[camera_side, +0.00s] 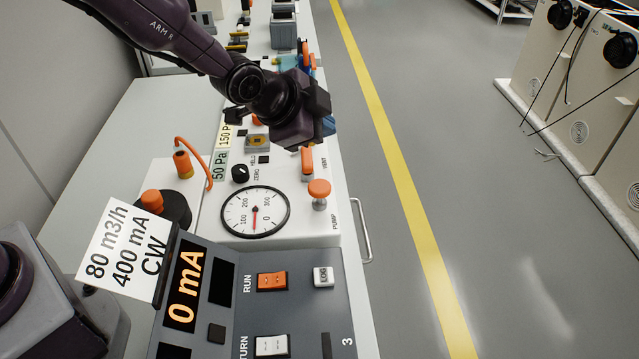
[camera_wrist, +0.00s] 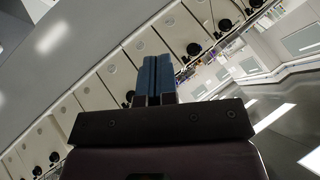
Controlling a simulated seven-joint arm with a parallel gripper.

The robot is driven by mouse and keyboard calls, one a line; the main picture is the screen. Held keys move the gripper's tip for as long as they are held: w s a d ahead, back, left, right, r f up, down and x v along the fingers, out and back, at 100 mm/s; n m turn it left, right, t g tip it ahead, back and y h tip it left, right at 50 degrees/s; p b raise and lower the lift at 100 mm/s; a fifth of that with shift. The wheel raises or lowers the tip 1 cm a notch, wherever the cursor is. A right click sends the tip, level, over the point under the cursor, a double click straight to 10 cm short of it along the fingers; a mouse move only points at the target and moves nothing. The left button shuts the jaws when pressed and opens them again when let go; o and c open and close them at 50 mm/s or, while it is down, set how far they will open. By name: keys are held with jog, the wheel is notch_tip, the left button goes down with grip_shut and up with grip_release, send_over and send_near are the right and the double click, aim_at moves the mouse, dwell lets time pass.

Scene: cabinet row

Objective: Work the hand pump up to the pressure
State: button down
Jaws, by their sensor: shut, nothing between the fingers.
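The hand pump knob (camera_side: 319,188), an orange mushroom cap on a metal stem, stands at the panel's right edge beside the label PUMP. The round white gauge (camera_side: 255,211) is left of it; its red needle points down in the picture, between the 100 and 0 marks. The orange VENT lever (camera_side: 307,161) is just above the knob. My gripper (camera_side: 328,126) is above the panel, beyond the vent lever in the picture, apart from the knob. Its blue fingers (camera_wrist: 156,77) are together and empty in the wrist view. The knob does not show in the wrist view.
A console (camera_side: 345,300) with RUN switch is in front. A metal handle (camera_side: 365,230) juts out at right.

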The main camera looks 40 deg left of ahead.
aim_at(327, 184)
jog(key=shift+f, duration=4.4)
jog(key=shift+f, duration=0.4)
jog(key=shift+f, duration=1.1)
jog(key=shift+r, duration=1.5)
jog(key=shift+r, duration=0.1)
jog(key=shift+r, duration=2.45)
jog(key=shift+s, duration=0.1)
